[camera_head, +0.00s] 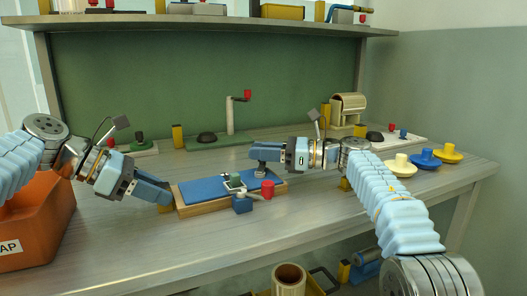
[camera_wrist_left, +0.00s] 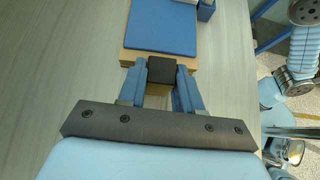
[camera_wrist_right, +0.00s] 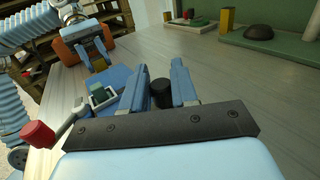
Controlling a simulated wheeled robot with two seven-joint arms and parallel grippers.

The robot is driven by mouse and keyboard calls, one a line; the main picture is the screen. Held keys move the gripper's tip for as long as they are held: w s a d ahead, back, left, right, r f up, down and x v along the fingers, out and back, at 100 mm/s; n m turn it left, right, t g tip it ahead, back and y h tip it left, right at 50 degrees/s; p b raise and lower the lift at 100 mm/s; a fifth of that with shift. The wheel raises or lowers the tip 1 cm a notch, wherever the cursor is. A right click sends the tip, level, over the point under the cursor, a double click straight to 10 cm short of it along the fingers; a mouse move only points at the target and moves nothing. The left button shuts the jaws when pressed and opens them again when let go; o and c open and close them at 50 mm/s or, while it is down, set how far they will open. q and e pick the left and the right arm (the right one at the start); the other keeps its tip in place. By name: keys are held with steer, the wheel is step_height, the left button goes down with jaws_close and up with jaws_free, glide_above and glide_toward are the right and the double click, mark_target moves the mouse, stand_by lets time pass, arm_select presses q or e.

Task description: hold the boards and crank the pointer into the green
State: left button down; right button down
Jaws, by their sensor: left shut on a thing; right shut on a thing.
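A blue board (camera_head: 205,190) lies on a wooden board (camera_head: 215,207) on the bench. A small clamp-like device with a green part (camera_head: 235,182) and a crank with a red knob (camera_head: 268,188) sits towards their right end. My left gripper (camera_head: 166,196) is shut on a dark block (camera_wrist_left: 161,70) at the boards' left end. My right gripper (camera_head: 264,164) is shut on a dark round knob (camera_wrist_right: 161,94) at the right end. The green part (camera_wrist_right: 99,94) and red knob (camera_wrist_right: 38,134) also show in the right wrist view. The pointer is too small to make out.
An orange bin (camera_head: 40,225) stands at the left. Yellow and blue knobbed discs (camera_head: 423,158) lie at the bench's right. A crank post (camera_head: 229,117) and a beige drum device (camera_head: 348,108) stand behind. The front of the bench is clear.

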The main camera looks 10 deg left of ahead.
arm_select(q)
steer(key=shift+f, duration=0.3)
arm_select(e)
steer(key=shift+s+a, duration=0.1)
steer(key=shift+a, duration=0.05)
steer(key=c, duration=1)
jaws_free()
steer(key=d, duration=1.2)
steer(key=shift+s+d, duration=0.1)
steer(key=shift+s, duration=0.05)
